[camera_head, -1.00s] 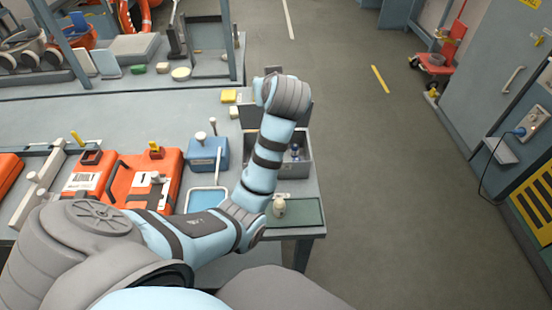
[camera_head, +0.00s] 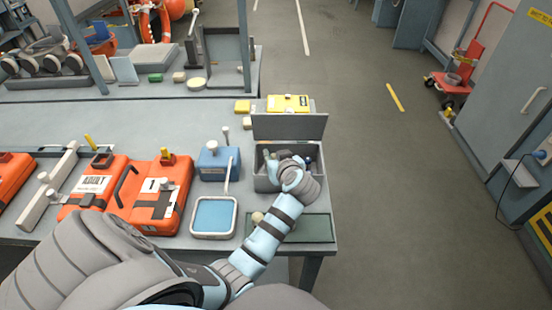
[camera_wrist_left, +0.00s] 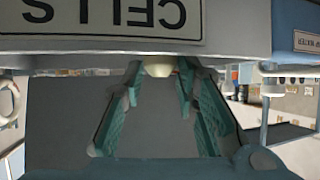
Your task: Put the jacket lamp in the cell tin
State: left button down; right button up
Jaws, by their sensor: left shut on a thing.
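The cell tin (camera_head: 262,183) is a grey box with its lid (camera_head: 290,126) standing open at the back. Its front, lettered "CELLS", shows upside down and very close in the left wrist view (camera_wrist_left: 230,30). My left gripper (camera_head: 272,160) is at the tin's opening, partly hidden by my wrist. In the left wrist view its green-padded fingers (camera_wrist_left: 158,75) are shut on a small pale thing (camera_wrist_left: 158,69), apparently the jacket lamp, of which only the end shows by the tin's edge. I cannot tell how deep it sits. My right gripper is out of view.
A dark green mat (camera_head: 312,228) lies before the tin, with a small cream knob (camera_head: 257,217) at its left end. A blue box (camera_head: 213,163), a blue-topped tray (camera_head: 214,216) and orange cases (camera_head: 150,205) stand to the left. The table ends just right of the tin.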

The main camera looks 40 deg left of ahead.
pick_arm(q)
jog(key=shift+f+b, duration=0.45)
jog(key=shift+f, duration=0.1)
jog(key=c, duration=1.3)
grip_release()
